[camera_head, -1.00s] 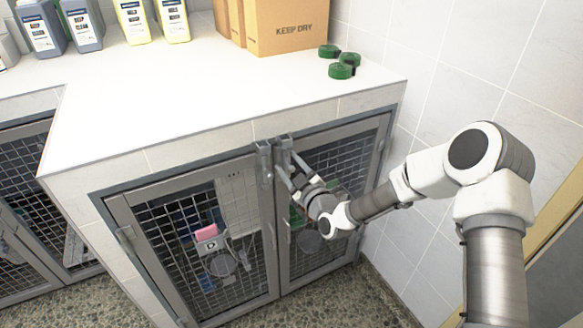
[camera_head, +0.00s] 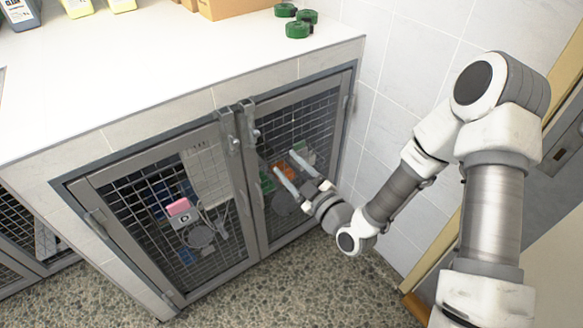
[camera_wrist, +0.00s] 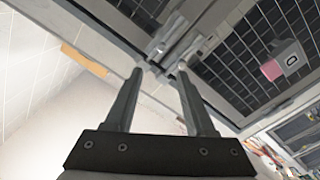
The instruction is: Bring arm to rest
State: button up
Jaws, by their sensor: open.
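My gripper (camera_head: 286,171) is open and empty in front of the right kennel door (camera_head: 300,125). Its two fingers are spread apart, pointing toward the upper left in the head view. In the wrist view the fingers of my gripper (camera_wrist: 159,75) also stand apart with nothing between them. The left kennel door (camera_head: 165,215) and the right one are both closed, with latches (camera_head: 240,125) at their meeting edges. Whether the fingers touch the mesh cannot be told for sure; they appear clear of it.
A white counter (camera_head: 150,75) tops the kennels, bearing green rolls (camera_head: 297,29), a cardboard box (camera_head: 240,8) and bottles (camera_head: 20,12). A pink-topped item (camera_head: 179,208) shows at the left door. A tiled wall (camera_head: 400,60) stands at right. The pebbled floor (camera_head: 290,285) in front is clear.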

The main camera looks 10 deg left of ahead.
jog(key=shift+s+d, duration=0.25)
jog(key=shift+d, duration=0.05)
dwell(0.4)
jog(key=w+d+r+m+g+h+p, duration=0.2)
jog(key=w+d+r+h+p, duration=0.25)
jog(key=d+r+h, duration=0.35)
jog(key=s+d+r+m+h+p, duration=0.3)
jog(key=d+r+m+h, duration=0.15)
jog(key=d+r, duration=0.7)
jog(key=s+d+r+m+g+p, duration=0.2)
jog(key=s+r+m, duration=0.3)
jog(key=s, duration=0.5)
jog(key=s+d+r+m+g+h+p, duration=0.1)
jog(key=s+d+r+m, duration=0.4)
jog(key=s, duration=0.5)
notch_tip(320, 180, up, 2)
jog(key=shift+s+d+r+g+p, duration=0.1)
jog(key=shift+s+d+g+p, duration=0.15)
jog(key=shift+g+p, duration=0.4)
